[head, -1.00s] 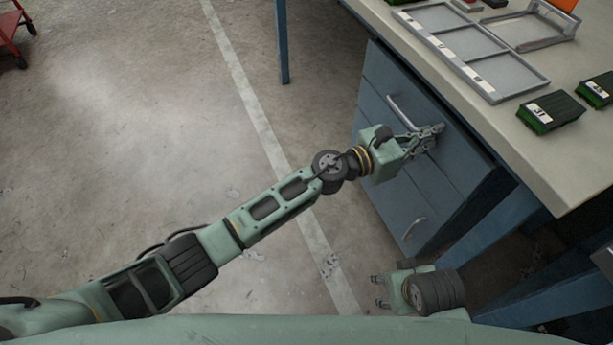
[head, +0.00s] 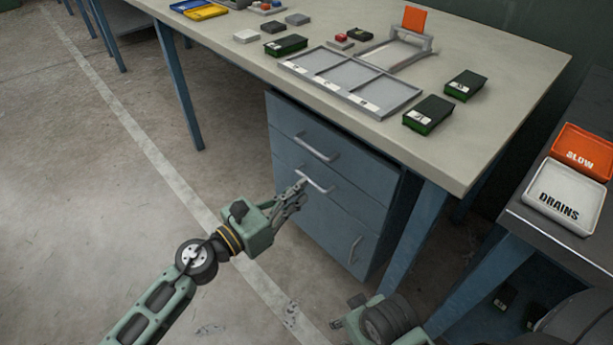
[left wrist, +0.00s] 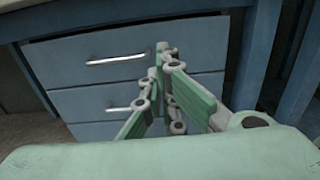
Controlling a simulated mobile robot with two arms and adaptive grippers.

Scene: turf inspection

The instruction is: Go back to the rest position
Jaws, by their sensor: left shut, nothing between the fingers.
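My left gripper (head: 298,192) is shut and empty in front of the blue drawer cabinet (head: 372,165). Its fingertips appear close to the left end of the middle drawer handle (head: 318,187); I cannot tell whether they touch it. In the left wrist view the shut left gripper (left wrist: 165,55) points at the drawer fronts, with the top handle (left wrist: 116,60) to its left. The drawers look shut. Part of my right arm (head: 385,320) shows at the bottom, low beside the cabinet; its finger state is unclear.
The workbench (head: 480,150) above the cabinet holds a grey three-part tray (head: 385,100), green-black blocks (head: 428,115) and an orange-flagged stand (head: 415,20). At right, a dark table holds an orange tray (head: 583,150) and a white "DRAINS" tray (head: 563,198). Floor at left is clear.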

